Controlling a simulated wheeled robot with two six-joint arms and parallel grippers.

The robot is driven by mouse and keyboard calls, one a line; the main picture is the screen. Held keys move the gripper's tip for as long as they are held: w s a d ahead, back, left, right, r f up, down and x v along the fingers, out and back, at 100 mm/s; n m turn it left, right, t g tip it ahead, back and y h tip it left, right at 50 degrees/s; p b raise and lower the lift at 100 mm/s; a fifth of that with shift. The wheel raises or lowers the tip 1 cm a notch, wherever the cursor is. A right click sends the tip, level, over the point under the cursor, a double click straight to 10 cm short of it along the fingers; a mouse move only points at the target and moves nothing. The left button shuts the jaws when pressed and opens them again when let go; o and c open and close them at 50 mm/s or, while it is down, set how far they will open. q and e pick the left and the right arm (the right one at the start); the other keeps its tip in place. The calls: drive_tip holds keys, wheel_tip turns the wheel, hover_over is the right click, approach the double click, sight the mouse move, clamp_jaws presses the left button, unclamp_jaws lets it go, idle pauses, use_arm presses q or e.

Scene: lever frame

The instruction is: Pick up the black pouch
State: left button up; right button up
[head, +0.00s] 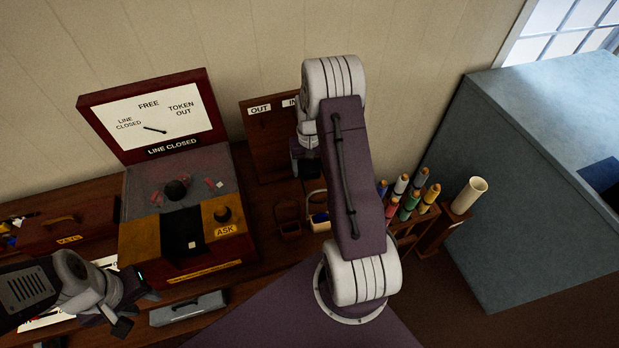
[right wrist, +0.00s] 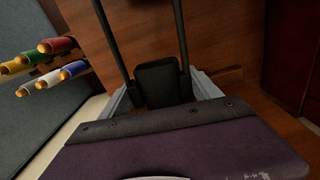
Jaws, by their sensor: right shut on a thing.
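The black pouch (right wrist: 158,82) is a small dark block in the right wrist view, just beyond the purple wrist plate. My right gripper (right wrist: 160,88) is shut on it, with grey parts of the gripper at either side. Two thin dark bars run up from beside it. In the head view my right arm reaches toward the back wall, and a dark part at its end (head: 304,162) shows near the hook board; the pouch cannot be made out there. My left gripper (head: 138,308) is at the lower left with its dark fingers apart and nothing seen between them.
A console (head: 180,272) with a dial sign (head: 150,125) stands left of centre. A grey case (head: 188,309) lies in front. Small baskets (head: 288,222), a rack of coloured rolls (head: 410,205) and a cream tube (head: 468,195) stand right. A blue-grey block (head: 530,170) fills the far right.

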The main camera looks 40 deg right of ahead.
drive_tip(key=r, duration=0.4)
drive_tip(key=shift+s+d+r+b, duration=0.2)
drive_tip(key=shift+s+r+b, duration=0.1)
drive_tip(key=shift+b, duration=0.1)
drive_tip(key=s+d+b, duration=0.1)
drive_tip(key=s+d, duration=0.3)
drive_tip(key=s, duration=0.3)
drive_tip(key=s+d+b, duration=0.2)
drive_tip(key=s+d, duration=0.2)
drive_tip(key=s, duration=0.4)
drive_tip(key=shift+s, duration=0.2)
